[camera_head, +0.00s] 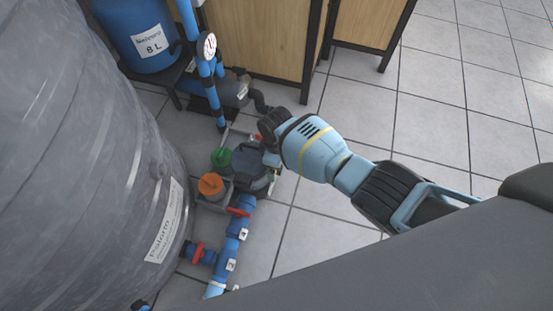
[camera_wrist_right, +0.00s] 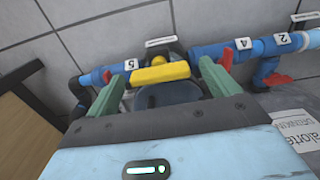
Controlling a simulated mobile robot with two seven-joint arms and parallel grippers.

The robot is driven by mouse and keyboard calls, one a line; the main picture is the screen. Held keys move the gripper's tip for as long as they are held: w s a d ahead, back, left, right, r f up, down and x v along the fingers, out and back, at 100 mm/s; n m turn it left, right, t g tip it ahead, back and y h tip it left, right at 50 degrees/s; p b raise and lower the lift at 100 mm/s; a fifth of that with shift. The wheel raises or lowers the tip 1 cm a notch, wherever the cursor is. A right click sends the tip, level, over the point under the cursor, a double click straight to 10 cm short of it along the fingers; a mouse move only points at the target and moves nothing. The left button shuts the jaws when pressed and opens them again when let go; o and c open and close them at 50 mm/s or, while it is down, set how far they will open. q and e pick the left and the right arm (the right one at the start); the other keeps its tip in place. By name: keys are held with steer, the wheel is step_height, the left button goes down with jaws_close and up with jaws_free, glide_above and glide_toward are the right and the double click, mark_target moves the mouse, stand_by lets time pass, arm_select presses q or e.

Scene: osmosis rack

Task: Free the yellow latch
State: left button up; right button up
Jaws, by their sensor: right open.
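The yellow latch (camera_wrist_right: 160,73) is a short bar above a dark round housing (camera_wrist_right: 168,95) in the right wrist view. My right gripper (camera_wrist_right: 161,70) is open, with one green finger on each side of the latch in the picture. I see a small gap at each end, and no contact is clear. In the head view my right arm reaches in from the right, and its gripper (camera_head: 269,154) is down beside the dark pump housing (camera_head: 250,170). The latch is not clear there, and the wrist hides much of that spot. My left gripper is not in view.
Blue pipes (camera_head: 232,240) with red valve handles (camera_head: 240,212) run in front of the housing, near orange (camera_head: 210,184) and green (camera_head: 221,157) knobs. A large grey tank (camera_head: 85,170) fills the left. A wooden cabinet (camera_head: 262,35) stands behind. Tiled floor at right is clear.

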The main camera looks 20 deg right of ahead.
steer(key=shift+r, duration=0.1)
step_height(320, 180, up, 8)
steer(key=p, duration=0.4)
steer(key=shift+f, duration=0.2)
